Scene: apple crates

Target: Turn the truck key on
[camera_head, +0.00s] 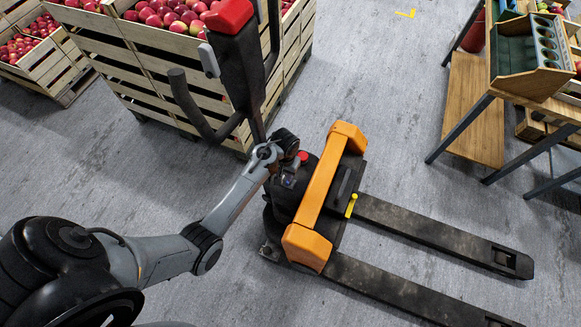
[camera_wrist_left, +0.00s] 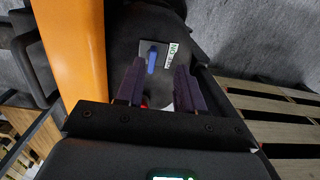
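The pallet truck, orange and black (camera_head: 322,195), stands in the middle of the head view with its forks pointing right. In the left wrist view the blue truck key (camera_wrist_left: 152,60) sits on a grey plate on the truck's dark top. A white label (camera_wrist_left: 171,54) with green ON lettering is beside it. My left gripper (camera_wrist_left: 158,78) is open, its dark fingers apart, with the key just beyond and between the tips, nearer the left finger. In the head view my left gripper (camera_head: 286,152) is over the truck's top, its fingers mostly hidden. My right gripper is not in view.
The truck's handle (camera_head: 240,75) with a red head rises beside my left gripper. Wooden apple crates (camera_head: 165,75) stand behind it. A red button (camera_head: 303,156) is close by on the truck. A wooden bench (camera_head: 475,110) stands right. Grey floor is clear around the forks.

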